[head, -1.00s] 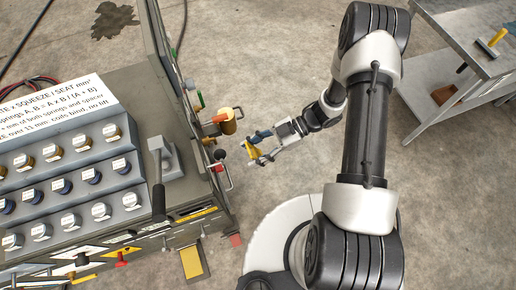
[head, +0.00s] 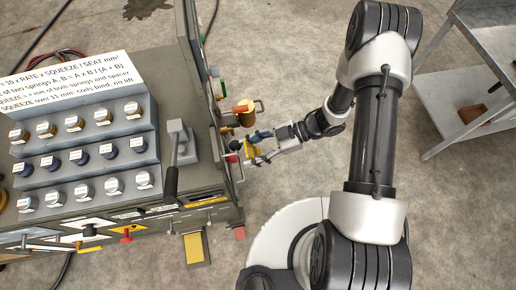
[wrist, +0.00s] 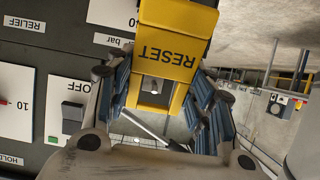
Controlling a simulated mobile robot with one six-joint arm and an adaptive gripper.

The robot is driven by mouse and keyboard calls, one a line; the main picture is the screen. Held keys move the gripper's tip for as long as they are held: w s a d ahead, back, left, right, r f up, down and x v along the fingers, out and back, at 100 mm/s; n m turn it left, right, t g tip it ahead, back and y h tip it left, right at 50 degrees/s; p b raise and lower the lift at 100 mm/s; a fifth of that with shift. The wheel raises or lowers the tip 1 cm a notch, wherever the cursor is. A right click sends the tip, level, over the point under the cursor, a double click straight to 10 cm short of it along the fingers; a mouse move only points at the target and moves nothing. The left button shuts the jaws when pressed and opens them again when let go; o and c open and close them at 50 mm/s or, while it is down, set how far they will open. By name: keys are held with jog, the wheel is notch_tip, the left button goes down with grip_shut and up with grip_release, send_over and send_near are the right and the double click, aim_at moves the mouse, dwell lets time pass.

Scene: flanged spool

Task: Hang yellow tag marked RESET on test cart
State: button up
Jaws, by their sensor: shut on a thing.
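The yellow tag marked RESET (wrist: 170,28) is between the blue-padded fingers of my gripper (wrist: 158,98) in the wrist view. Its lettering appears upside down, and a yellow frame-like part with an opening sits between the fingers. In the head view, my gripper (head: 257,143), shut on the yellow tag (head: 246,151), is close beside the right side of the test cart (head: 207,150). From this view I cannot tell whether the tag touches the cart. The cart's side panel (wrist: 52,58), with RELIEF, bar and OFF markings, shows close by at left in the wrist view.
An orange-brown cylinder (head: 244,113) and several handles stick out from the cart's side near my gripper. A lever (head: 172,160) stands on the cart top. A grey metal table (head: 480,75) stands at upper right. Open concrete floor (head: 275,60) lies between.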

jog(key=shift+a+r+b+x, duration=0.1)
jog(key=shift+r+x, duration=0.1)
jog(key=shift+x, duration=0.6)
jog(key=shift+a+r+b+x, duration=0.1)
jog(key=shift+r+b+x, duration=0.05)
jog(key=shift+x, duration=0.7)
jog(key=shift+a+r+b+x, duration=0.1)
jog(key=shift+r+x, duration=0.1)
jog(key=shift+x, duration=0.6)
jog(key=shift+s, duration=0.1)
jog(key=o, duration=1)
jog(key=shift+d, duration=0.1)
jog(key=v, duration=1.2)
